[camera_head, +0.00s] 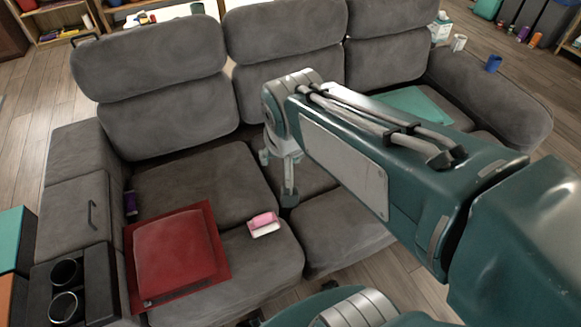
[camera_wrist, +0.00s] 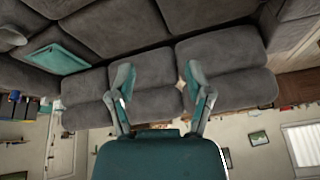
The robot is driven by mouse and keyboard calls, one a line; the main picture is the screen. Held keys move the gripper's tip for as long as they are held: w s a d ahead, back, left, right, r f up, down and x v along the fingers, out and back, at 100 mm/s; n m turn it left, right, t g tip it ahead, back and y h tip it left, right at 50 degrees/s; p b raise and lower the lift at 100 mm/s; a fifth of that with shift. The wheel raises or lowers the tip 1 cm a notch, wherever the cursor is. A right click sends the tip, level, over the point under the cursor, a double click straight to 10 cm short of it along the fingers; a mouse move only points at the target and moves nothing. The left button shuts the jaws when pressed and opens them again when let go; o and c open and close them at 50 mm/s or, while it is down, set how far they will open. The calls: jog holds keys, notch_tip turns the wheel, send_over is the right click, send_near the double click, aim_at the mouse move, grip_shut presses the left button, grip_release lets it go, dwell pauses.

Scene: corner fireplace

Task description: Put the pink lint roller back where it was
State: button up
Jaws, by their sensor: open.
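A small pink and white object, which looks like the pink lint roller (camera_head: 263,223), lies on the sofa's left seat, just right of a red cushion (camera_head: 176,250). My gripper (camera_head: 277,178) is above the sofa seats, up and slightly right of the roller in the head view, apart from it. In the wrist view, my gripper (camera_wrist: 160,85) has its two fingers spread wide, with nothing held between them. I cannot make out the roller clearly in the wrist view.
The grey sofa (camera_head: 160,125) fills the middle. A teal cloth (camera_head: 415,105) lies on its right seat. A blue cup (camera_head: 493,64) and a white cup (camera_head: 458,43) stand on the right armrest. Cup holders (camera_head: 66,307) are at lower left. A purple object (camera_head: 130,203) sits by the left armrest.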

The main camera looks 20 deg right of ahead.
jog(key=s+r+n+t, duration=0.1)
jog(key=s+n, duration=0.2)
jog(key=s, duration=0.4)
jog(key=shift+s+a+r, duration=0.2)
jog(key=shift+s+r, duration=0.1)
jog(key=shift+r, duration=0.05)
